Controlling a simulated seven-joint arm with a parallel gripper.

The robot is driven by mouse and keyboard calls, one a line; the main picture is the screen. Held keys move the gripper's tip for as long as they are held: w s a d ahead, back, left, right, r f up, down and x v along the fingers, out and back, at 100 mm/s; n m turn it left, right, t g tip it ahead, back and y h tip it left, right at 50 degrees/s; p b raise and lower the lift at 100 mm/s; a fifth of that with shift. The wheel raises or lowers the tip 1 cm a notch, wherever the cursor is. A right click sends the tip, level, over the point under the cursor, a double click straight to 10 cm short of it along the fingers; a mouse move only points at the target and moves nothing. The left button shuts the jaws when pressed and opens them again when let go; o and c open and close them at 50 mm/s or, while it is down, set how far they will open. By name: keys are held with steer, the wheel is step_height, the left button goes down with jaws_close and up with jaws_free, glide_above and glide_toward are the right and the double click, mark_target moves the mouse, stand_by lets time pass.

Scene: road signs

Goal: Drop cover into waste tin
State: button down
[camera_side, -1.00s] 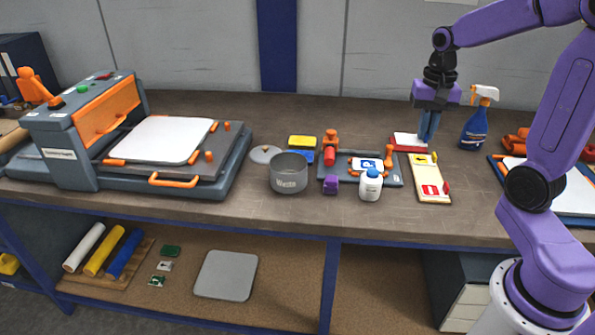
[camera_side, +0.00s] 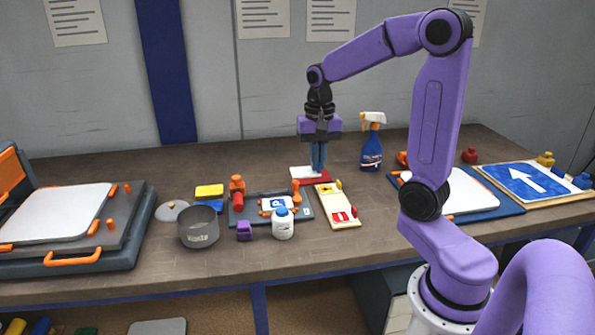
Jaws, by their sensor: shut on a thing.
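The waste tin (camera_side: 198,229) is a grey, open round pot marked "Waste" at the front left of the bench. Its round grey lid (camera_side: 172,211) lies beside it. My gripper (camera_side: 318,170) points straight down at a small flat white-and-red piece (camera_side: 305,175) behind the sign boards, well right of and behind the tin. Its blue fingers are shut at that piece. The fingers hide what lies between them, so I cannot tell whether they hold the whole piece or only a thin cover on it.
A blue spray bottle (camera_side: 371,145) stands right of the gripper. Yellow and blue blocks (camera_side: 209,191) sit behind the tin.

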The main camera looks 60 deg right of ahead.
steer(key=w+a+f, duration=0.3)
steer(key=w+a, duration=0.5)
steer(key=w, duration=0.4)
steer(key=w+a+f, duration=0.2)
steer(key=w+a, duration=0.7)
steer(key=w, duration=0.2)
step_height(320, 180, down, 7)
steer(key=shift+d, duration=0.1)
steer(key=shift+c, duration=1.9)
jaws_free()
steer(key=shift+w+r, duration=0.1)
